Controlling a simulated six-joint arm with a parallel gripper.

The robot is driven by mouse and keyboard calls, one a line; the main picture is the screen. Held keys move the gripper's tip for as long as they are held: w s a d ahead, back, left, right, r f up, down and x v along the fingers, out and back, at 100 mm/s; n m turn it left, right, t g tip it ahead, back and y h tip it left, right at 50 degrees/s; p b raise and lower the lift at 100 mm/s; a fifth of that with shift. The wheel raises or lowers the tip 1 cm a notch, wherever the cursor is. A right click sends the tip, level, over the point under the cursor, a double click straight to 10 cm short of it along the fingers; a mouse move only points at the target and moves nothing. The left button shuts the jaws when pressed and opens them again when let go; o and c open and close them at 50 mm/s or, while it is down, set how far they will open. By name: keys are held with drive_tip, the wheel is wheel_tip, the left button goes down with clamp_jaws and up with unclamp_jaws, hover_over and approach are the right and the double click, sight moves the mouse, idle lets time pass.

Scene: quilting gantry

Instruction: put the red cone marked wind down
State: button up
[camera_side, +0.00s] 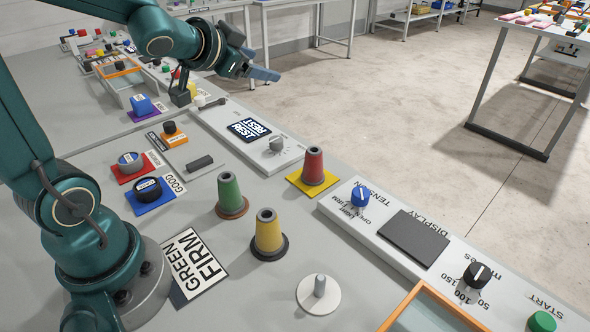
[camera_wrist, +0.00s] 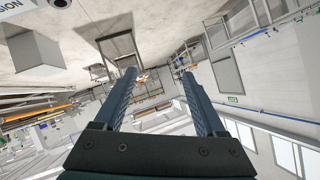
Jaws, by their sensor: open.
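The red cone (camera_side: 313,165) stands upright on a yellow square pad (camera_side: 297,182) at the table's far edge, in the middle of the side view. No "wind" marking is readable on it. My gripper (camera_side: 270,75) is open and empty, raised up and to the left of the red cone in the side view, well apart from it. In the wrist view my gripper (camera_wrist: 160,74) shows its two fingers spread, with nothing between them. The wrist view looks out over the room, and no cone shows there.
A green cone (camera_side: 230,193) and a yellow cone (camera_side: 268,234) stand nearer. A white disc with a bare peg (camera_side: 319,288) is in front. A panel with a blue knob (camera_side: 361,196) and dark display (camera_side: 412,235) lies right. A card reads "GREEN FIRM" (camera_side: 205,262).

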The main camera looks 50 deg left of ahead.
drive_tip(key=s+d+f+g+h, duration=0.2)
drive_tip(key=s+d, duration=0.4)
drive_tip(key=s, duration=0.3)
drive_tip(key=s+d+f+n+g+h, duration=0.1)
drive_tip(key=s+d+f+g+h, duration=0.1)
drive_tip(key=s+d, duration=0.5)
drive_tip(key=shift+s+f+g, duration=0.85)
drive_tip(key=shift+s+g, duration=0.35)
